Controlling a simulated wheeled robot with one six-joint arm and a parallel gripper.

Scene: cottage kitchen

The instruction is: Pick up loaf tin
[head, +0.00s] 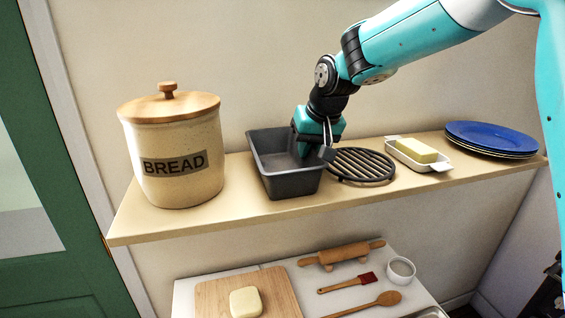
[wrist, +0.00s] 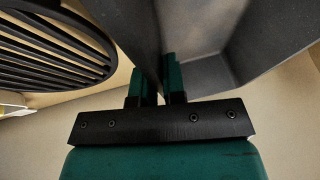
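The loaf tin (head: 290,185) is a dark grey, open, empty rectangular tin on the wooden shelf, between the bread crock and the round trivet. My gripper (head: 317,153) is at the tin's right-hand wall, pointing down. In the wrist view, the tin (wrist: 215,75) fills the upper middle and right. The two teal fingers of my gripper (wrist: 160,82) are close together, one on each side of the tin's thin wall, and look shut on it. The tin appears to rest on the shelf. The fingertips are partly hidden in the head view.
A BREAD crock (head: 172,150) stands close on the left. A black trivet (head: 361,165) lies close on the right, then a butter dish (head: 438,165) and stacked plates (head: 490,139). The shelf (head: 240,218) has a narrow bare front edge. A lower counter holds a chopping board (head: 280,290) and utensils.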

